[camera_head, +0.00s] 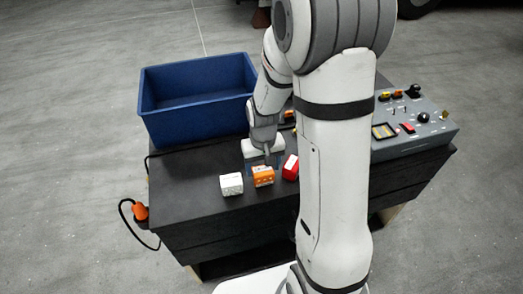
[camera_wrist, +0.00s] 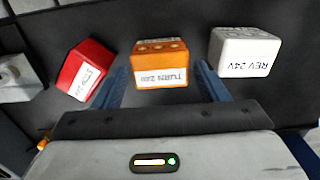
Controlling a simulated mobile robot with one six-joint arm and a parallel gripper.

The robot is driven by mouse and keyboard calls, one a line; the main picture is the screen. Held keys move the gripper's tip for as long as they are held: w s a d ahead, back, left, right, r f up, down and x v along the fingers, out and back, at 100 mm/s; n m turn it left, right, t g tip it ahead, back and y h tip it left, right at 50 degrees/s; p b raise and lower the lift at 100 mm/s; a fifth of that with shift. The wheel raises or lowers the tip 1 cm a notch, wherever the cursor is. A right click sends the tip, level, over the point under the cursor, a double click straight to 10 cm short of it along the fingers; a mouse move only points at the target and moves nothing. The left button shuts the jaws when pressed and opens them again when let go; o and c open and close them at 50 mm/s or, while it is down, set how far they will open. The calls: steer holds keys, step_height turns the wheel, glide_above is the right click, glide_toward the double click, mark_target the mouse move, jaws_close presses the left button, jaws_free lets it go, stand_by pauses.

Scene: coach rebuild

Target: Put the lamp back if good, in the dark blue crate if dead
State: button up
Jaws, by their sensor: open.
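The dark blue crate (camera_head: 190,124) stands at the back left of the black bench and looks empty inside. An orange lamp block (camera_head: 263,176) labelled "TURN 24V" sits on the bench; it also shows in the wrist view (camera_wrist: 162,58). A white block (camera_head: 231,184), labelled "REV 24V" in the wrist view (camera_wrist: 245,50), sits to one side of it. A red block (camera_head: 291,167) sits to the other side, its label hard to read in the wrist view (camera_wrist: 83,68). My gripper (camera_wrist: 162,74) is open, its blue fingers apart, with the orange block between or just beyond their tips.
A grey control panel (camera_head: 425,128) with knobs, switches and small lamps stands at the bench's right. An orange plug (camera_head: 140,211) with a black cable hangs at the left edge. The bench's front left (camera_head: 185,200) is clear. My arm hides the bench's middle right.

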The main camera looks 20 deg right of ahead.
mark_target(263, 171)
step_height(263, 171, up, 8)
steer(key=s+r+t, duration=0.3)
steer(key=s+r, duration=0.8)
steer(key=s, duration=0.3)
steer(key=shift+s, duration=0.15)
stand_by(0.7)
